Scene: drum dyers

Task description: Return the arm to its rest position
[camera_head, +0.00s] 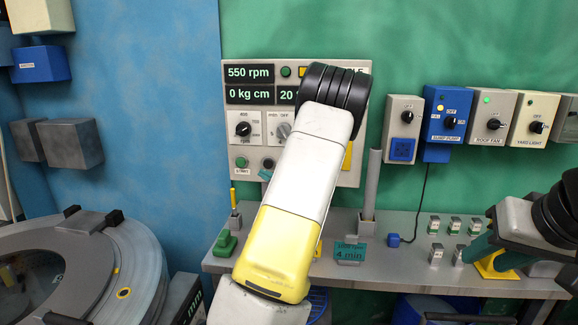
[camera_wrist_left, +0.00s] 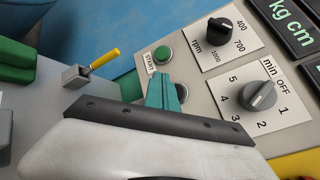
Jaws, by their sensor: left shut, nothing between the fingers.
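My left arm (camera_head: 296,190), with white and yellow links and a black joint, rises from the bottom middle of the head view and covers part of the control panel. My left gripper (camera_wrist_left: 165,92) shows teal fingertips, shut and empty, in the wrist view. They overlap the panel just below the green START button (camera_wrist_left: 162,54); contact cannot be told. In the head view the arm mostly hides this gripper. My right arm (camera_head: 540,222) reaches in at the right edge, with a teal gripper part (camera_head: 482,245) above the bench; its finger opening is unclear.
The control panel (camera_head: 232,130) reads 550 rpm and 0 kg cm. A grey bench (camera_head: 400,262) below carries small blocks and a yellow lever (camera_wrist_left: 105,59). Switch boxes (camera_head: 445,118) line the green wall. A round grey drum machine (camera_head: 140,262) fills the lower left.

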